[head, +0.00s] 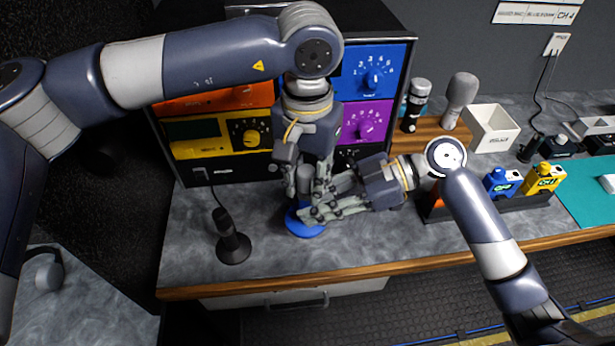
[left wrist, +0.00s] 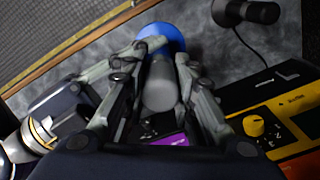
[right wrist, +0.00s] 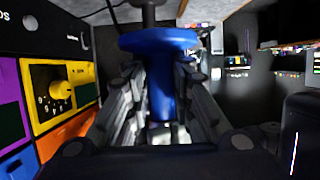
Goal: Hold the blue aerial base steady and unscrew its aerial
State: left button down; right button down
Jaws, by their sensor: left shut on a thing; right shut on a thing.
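The blue aerial base (head: 304,229) stands on the grey counter, its round foot showing below my grippers. Its grey aerial (head: 304,180) points up from it. My left gripper (head: 305,190) comes down from above and is shut on the aerial; the left wrist view shows the grey aerial (left wrist: 160,88) between its fingers and the blue foot (left wrist: 168,38) beyond. My right gripper (head: 318,208) reaches in level from the right and is shut on the base's blue stem (right wrist: 161,95), below the left fingers. The right wrist view is upside down.
A black desk microphone (head: 232,240) stands close left of the base. A rack with orange, yellow, blue (head: 372,73) and purple panels stands right behind. A black holder (head: 500,207) with coloured packs is at the right. The counter's wooden front edge (head: 340,272) is near.

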pick_arm(q)
jog(key=n, duration=0.7)
jog(key=shift+d, duration=0.15)
jog(key=n, duration=0.6)
jog(key=shift+r+n, duration=0.1)
jog(key=shift+n, duration=0.3)
jog(key=n, duration=0.5)
jog(key=shift+a, duration=0.2)
jog(key=n, duration=0.7)
jog(key=shift+a, duration=0.15)
jog(key=n, duration=0.8)
jog(key=shift+s+a, duration=0.1)
jog(key=n, duration=0.7)
jog(key=shift+s, duration=0.1)
jog(key=n, duration=1)
jog(key=shift+s+n, duration=0.1)
jog(key=shift+n, duration=0.2)
jog(key=shift+r, duration=0.2)
jog(key=shift+d+r, duration=0.2)
jog(key=shift+r, duration=0.75)
